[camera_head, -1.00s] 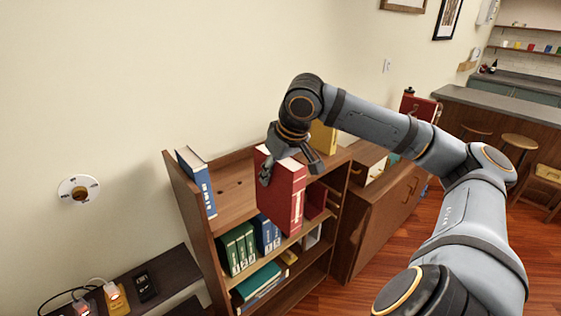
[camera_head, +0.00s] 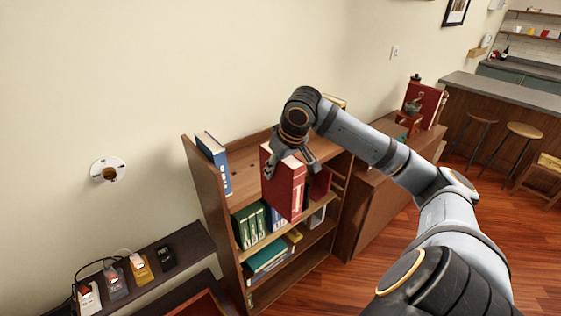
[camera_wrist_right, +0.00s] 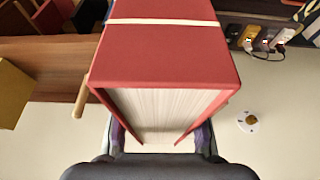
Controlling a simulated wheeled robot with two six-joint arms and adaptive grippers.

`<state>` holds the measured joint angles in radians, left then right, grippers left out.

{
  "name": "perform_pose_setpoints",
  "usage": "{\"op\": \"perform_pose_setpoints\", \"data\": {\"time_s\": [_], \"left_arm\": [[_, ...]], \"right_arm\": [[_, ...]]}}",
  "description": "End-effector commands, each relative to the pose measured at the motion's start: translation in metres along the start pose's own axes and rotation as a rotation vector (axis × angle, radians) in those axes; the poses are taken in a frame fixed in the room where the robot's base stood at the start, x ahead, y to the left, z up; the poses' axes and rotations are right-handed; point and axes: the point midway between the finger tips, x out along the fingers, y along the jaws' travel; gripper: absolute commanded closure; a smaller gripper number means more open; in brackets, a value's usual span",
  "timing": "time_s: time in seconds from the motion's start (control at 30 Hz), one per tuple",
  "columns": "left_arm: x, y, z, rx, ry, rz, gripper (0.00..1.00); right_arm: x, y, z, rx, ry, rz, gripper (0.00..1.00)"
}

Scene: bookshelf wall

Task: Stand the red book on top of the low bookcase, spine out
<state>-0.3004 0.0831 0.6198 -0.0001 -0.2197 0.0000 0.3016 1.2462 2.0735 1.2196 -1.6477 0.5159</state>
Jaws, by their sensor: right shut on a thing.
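The red book (camera_head: 287,190) is upright in my right gripper (camera_head: 290,160), in front of the low bookcase (camera_head: 201,215) in the head view. Its red spine with white marks faces out toward the camera. My right gripper is shut on the book from above. In the right wrist view the red book (camera_wrist_right: 170,55) fills the middle, with its page edges toward the gripper. The bookcase top surface (camera_head: 245,170) shows beside the held book; whether the book touches it is hidden. My left gripper is not in view.
A blue book (camera_head: 214,163) leans at the left end of the bookcase top. Green books (camera_head: 248,226) stand on the shelf below. A dark wall shelf (camera_head: 190,245) with chargers is at left. A wooden cabinet (camera_head: 375,205) stands to the right.

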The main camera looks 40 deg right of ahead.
Motion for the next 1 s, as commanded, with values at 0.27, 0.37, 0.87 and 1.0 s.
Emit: {"op": "perform_pose_setpoints", "data": {"time_s": [0.27,0.37,0.87,1.0], "left_arm": [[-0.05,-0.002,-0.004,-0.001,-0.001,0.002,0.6],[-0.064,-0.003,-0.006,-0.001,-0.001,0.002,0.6],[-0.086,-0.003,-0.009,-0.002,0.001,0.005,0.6],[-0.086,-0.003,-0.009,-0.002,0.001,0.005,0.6]], "right_arm": [[0.0,-0.004,-0.021,0.008,-0.002,-0.007,1.0],[0.003,-0.003,-0.027,0.008,-0.001,-0.007,1.0],[0.037,-0.004,-0.074,0.01,-0.003,-0.005,1.0],[0.046,-0.004,-0.093,0.009,-0.004,-0.004,1.0]]}}
